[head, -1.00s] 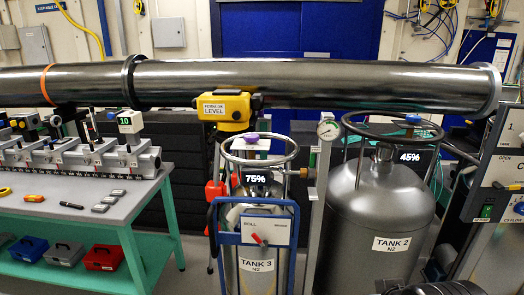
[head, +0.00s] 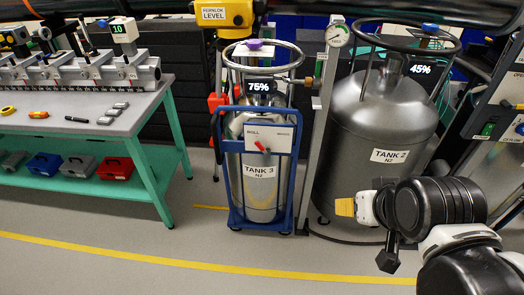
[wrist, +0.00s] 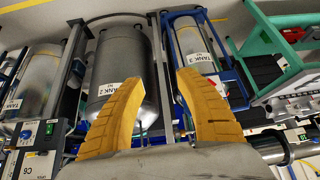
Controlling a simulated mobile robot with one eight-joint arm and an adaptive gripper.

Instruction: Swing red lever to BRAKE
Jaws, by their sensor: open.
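The small red lever (head: 261,147) sits on a white panel (head: 285,142) on the blue cart frame (head: 238,190) around TANK 3 (head: 262,192). Its red end leans up and left, towards the label that reads ROLL. The right label is too small to read surely. My gripper (head: 345,207) is at lower right in the head view, in front of TANK 2 and well right of the lever. In the wrist view its two yellow fingers (wrist: 160,78) are apart with nothing between them. TANK 3 (wrist: 196,50) shows there beyond the right finger; I cannot make out the lever.
TANK 2 (head: 375,125) stands right of the cart, with a grey post (head: 318,135) between them. A green-framed bench (head: 112,128) is at left. A large pipe (head: 350,8) crosses above. The floor before the cart is clear, with a yellow line (head: 200,260).

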